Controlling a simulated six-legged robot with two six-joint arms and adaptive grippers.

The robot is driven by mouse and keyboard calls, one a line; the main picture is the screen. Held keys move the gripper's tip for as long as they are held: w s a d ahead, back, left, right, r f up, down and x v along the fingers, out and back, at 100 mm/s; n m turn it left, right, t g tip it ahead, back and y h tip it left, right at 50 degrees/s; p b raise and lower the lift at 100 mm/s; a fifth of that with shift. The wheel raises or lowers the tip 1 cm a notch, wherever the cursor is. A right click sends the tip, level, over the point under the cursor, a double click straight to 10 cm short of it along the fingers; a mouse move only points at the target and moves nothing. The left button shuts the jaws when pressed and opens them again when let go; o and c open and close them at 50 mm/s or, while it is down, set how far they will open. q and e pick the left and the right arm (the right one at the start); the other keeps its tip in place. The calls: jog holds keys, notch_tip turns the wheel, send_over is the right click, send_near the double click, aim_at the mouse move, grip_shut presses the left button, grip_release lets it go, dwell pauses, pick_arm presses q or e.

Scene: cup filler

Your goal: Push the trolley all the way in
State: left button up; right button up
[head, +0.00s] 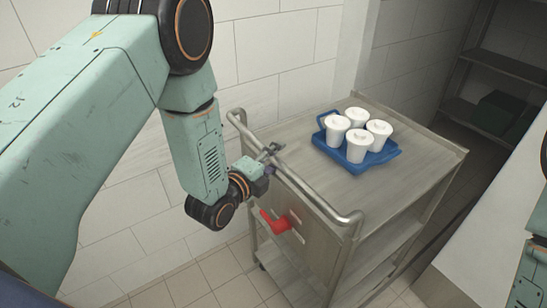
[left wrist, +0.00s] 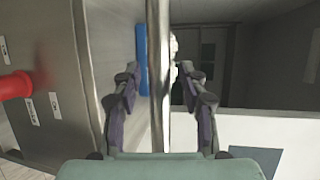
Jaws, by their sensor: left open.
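The grey metal trolley (head: 392,190) stands beside the white tiled wall. It has a push handle (head: 318,203) along its near end and a red lever (head: 281,224) on the end panel below. My left gripper (head: 268,155) is at the handle, towards its left part. In the left wrist view its two fingers (left wrist: 160,85) are spread, one on each side of the handle bar (left wrist: 158,40). I cannot tell whether they touch it. The red lever also shows in the left wrist view (left wrist: 16,86). My right gripper is out of view.
A blue tray (head: 378,158) with several white lidded cups (head: 337,130) sits on the trolley top. A dark recess with metal shelves (head: 495,62) lies at the back right. Tiled floor shows in front.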

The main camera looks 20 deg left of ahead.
pick_arm(q)
grip_shut()
dwell(0.3)
dwell(0.4)
